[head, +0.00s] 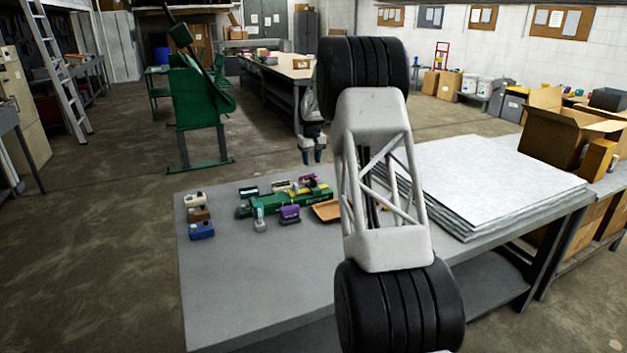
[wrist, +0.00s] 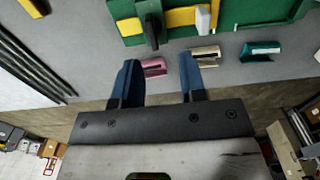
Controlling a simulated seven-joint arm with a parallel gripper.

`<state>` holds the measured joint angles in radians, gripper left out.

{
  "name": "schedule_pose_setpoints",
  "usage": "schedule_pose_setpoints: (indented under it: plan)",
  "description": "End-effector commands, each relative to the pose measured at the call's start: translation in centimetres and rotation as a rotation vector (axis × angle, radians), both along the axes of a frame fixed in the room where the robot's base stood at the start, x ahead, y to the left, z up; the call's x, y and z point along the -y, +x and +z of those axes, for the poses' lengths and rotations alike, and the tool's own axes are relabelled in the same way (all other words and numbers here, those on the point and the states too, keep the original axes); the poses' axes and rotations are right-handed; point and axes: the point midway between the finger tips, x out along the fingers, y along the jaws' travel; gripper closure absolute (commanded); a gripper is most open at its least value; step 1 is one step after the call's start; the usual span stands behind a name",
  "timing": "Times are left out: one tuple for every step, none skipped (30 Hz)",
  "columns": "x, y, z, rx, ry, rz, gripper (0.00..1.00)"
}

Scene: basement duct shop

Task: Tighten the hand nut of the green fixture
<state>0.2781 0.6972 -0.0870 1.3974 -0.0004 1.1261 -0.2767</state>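The green fixture (head: 285,204) lies on the grey worktable, among small coloured parts. In the wrist view the green fixture (wrist: 262,12) is at the top edge, partly cut off, with yellow pieces, a black lever-like part (wrist: 152,26) and a small white piece (wrist: 203,18) on it. I cannot tell which part is the hand nut. My gripper (head: 312,157) points down above the table's far edge, behind the fixture. In the wrist view my gripper (wrist: 158,78) has its two blue fingers wide apart, with nothing held between them.
Pink (wrist: 154,67), beige (wrist: 206,55) and teal (wrist: 262,51) parts lie beside the fixture. Blue (head: 201,230) and purple (head: 289,214) blocks and an orange-brown tray (head: 327,210) are nearby. Stacked sheets (head: 490,182) fill the table's right; its front left is clear.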

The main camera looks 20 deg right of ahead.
Motion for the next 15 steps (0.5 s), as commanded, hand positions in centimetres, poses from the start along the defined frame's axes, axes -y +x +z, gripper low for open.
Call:
schedule_pose_setpoints:
  plan:
    - [0.5, 0.5, -0.6, -0.002, 0.001, -0.001, 0.62]
    - [0.7, 0.8, -0.9, -0.003, 0.001, 0.000, 0.62]
    - [1.0, 1.0, -1.3, -0.005, 0.002, 0.000, 0.62]
    - [1.1, 1.2, -1.5, -0.006, 0.002, 0.000, 0.62]
    - [1.3, 1.3, -1.7, -0.006, 0.002, 0.000, 0.62]
    - [1.4, 1.5, -1.8, -0.006, 0.002, 0.001, 0.62]
    - [1.5, 1.6, -1.9, -0.007, 0.002, 0.001, 0.62]
    - [1.5, 1.6, -2.0, -0.007, 0.002, 0.001, 0.62]
    - [1.5, 1.7, -2.0, -0.007, 0.002, 0.001, 0.62]
    - [1.6, 1.7, -2.1, -0.007, 0.002, 0.001, 0.62]
    - [1.6, 1.7, -2.1, -0.007, 0.002, 0.001, 0.62]
    - [1.6, 1.7, -2.1, -0.007, 0.002, 0.001, 0.62]
    - [1.5, 1.7, -2.1, -0.007, 0.002, 0.001, 0.62]
    - [1.5, 1.7, -2.1, -0.007, 0.003, 0.001, 0.62]
    - [1.5, 1.7, -2.1, -0.007, 0.002, 0.001, 0.62]
